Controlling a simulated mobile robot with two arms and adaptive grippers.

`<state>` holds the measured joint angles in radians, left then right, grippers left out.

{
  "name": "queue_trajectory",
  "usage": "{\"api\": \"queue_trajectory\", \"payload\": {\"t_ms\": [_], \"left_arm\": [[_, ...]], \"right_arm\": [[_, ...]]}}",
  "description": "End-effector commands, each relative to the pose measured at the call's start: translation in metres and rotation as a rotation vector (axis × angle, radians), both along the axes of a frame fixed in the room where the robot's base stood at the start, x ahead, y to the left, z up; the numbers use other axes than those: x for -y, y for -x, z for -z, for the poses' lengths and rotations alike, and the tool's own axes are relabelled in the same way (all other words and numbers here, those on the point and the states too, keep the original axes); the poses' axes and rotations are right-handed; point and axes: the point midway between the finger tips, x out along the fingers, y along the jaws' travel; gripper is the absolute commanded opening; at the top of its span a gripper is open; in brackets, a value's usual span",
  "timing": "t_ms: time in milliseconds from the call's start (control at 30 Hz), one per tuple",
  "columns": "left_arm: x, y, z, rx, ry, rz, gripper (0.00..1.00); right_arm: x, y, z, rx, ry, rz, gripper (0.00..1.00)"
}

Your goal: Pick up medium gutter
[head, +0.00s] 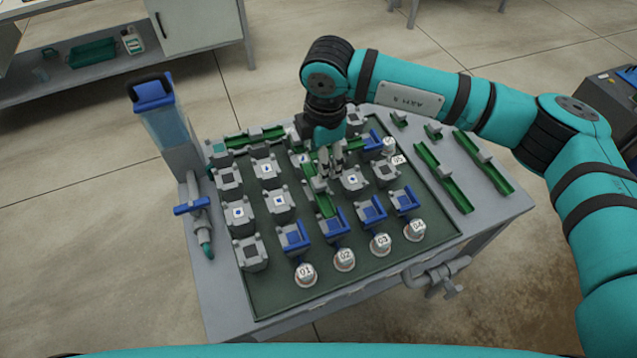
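My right gripper (323,172) points down over the middle of the board. A green gutter with grey blocks (325,204) lies right at its fingertips, running toward the front. I cannot tell whether the fingers are closed on it or only around it. Another green gutter (265,134) lies at the back left of the board. Two longer green gutters (443,178) (485,163) lie on the table right of the board, with two short green pieces (398,120) (433,132) behind them. Which is the medium one is not marked. My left gripper is not in view.
The dark green board (285,300) carries several grey blocks (249,252), blue-and-grey pieces (294,238) and numbered white cups (305,274). A blue-topped clear tank (165,120) with a blue valve stands at the left. A grey tap (437,275) juts from the front edge.

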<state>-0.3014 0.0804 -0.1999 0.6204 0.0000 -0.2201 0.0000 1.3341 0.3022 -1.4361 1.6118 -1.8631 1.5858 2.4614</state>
Motion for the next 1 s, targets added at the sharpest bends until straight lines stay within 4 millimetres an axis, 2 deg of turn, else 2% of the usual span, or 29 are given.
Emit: {"api": "queue_trajectory", "payload": {"t_ms": [100,367,533,667,967,1000], "left_arm": [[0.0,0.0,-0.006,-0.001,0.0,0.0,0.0],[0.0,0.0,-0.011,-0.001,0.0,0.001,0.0],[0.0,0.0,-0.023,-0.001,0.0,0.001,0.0],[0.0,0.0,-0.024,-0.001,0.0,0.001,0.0],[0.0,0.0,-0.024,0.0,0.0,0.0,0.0],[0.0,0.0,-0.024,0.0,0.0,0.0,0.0]], "right_arm": [[-0.001,-0.001,0.018,-0.003,0.001,0.0,0.58],[-0.002,-0.002,0.037,-0.001,0.0,-0.001,0.58],[-0.006,-0.002,0.061,-0.003,0.001,0.0,0.58],[-0.007,-0.004,0.078,-0.002,0.002,0.001,0.58],[-0.007,-0.005,0.084,0.001,0.0,0.0,0.58],[-0.007,-0.005,0.084,0.001,0.0,0.0,0.52]]}}
